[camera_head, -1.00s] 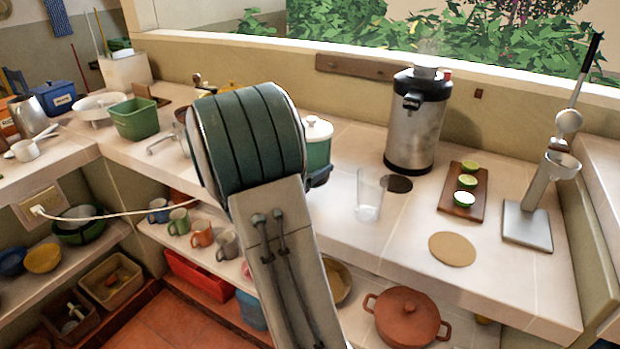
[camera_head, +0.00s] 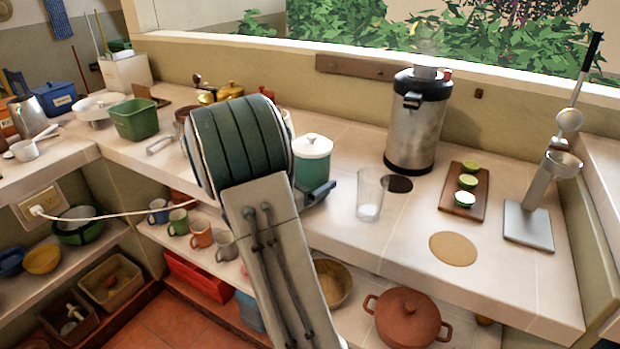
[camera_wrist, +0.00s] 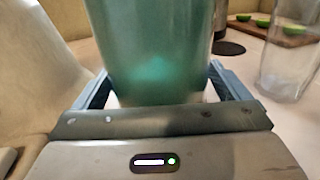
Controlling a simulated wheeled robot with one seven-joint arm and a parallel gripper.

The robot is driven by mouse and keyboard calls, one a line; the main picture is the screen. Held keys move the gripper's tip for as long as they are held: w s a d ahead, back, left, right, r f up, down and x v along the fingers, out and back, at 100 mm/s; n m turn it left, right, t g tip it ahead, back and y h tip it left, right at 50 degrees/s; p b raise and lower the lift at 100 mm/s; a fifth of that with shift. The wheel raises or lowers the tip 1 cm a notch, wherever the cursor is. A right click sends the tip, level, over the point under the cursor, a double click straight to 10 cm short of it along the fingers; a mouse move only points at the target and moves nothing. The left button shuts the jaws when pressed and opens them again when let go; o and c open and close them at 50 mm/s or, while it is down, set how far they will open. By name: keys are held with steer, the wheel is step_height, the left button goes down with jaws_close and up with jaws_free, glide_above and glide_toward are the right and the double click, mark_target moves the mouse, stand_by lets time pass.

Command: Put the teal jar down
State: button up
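The teal jar (camera_head: 312,168) with a white lid is upright at the counter, right of my forearm in the head view. It fills the upper middle of the wrist view (camera_wrist: 155,55), between the two fingers of my gripper (camera_wrist: 160,95). My gripper is shut on the jar low on its body; one dark finger (camera_head: 321,193) shows in the head view. The jar's base is partly hidden by the gripper, so I cannot tell whether it touches the counter (camera_head: 345,240).
Right of the jar stand a clear glass (camera_head: 369,195), a dark round disc (camera_head: 398,184) and a steel urn (camera_head: 417,125). Further right are a board with limes (camera_head: 463,190), a tan round mat (camera_head: 453,249) and a steel press (camera_head: 530,222).

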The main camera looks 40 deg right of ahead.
steer(key=shift+r+p, duration=0.3)
steer(key=a, duration=0.3)
steer(key=s+a, duration=0.1)
steer(key=a, duration=0.7)
steer(key=shift+s+a+f+b, duration=0.1)
steer(key=shift+s+a+b, duration=0.15)
steer(key=shift+s+b, duration=0.1)
steer(key=shift+s+a, duration=0.15)
steer(key=s+a+f+m+g+y, duration=0.25)
steer(key=s+m+g+y, duration=0.25)
steer(key=s+m+y, duration=0.6)
steer(key=s+a+m+t+y, duration=0.2)
steer(key=s+a+m+y, duration=0.1)
steer(key=a, duration=0.5)
steer(key=s+a+m+t+y, duration=0.2)
steer(key=s+a+m+y, duration=0.1)
steer(key=a, duration=0.5)
steer(key=shift+s+r+m+t+y, duration=0.15)
steer(key=shift+r+m+t+y, duration=0.25)
steer(key=shift+m, duration=0.8)
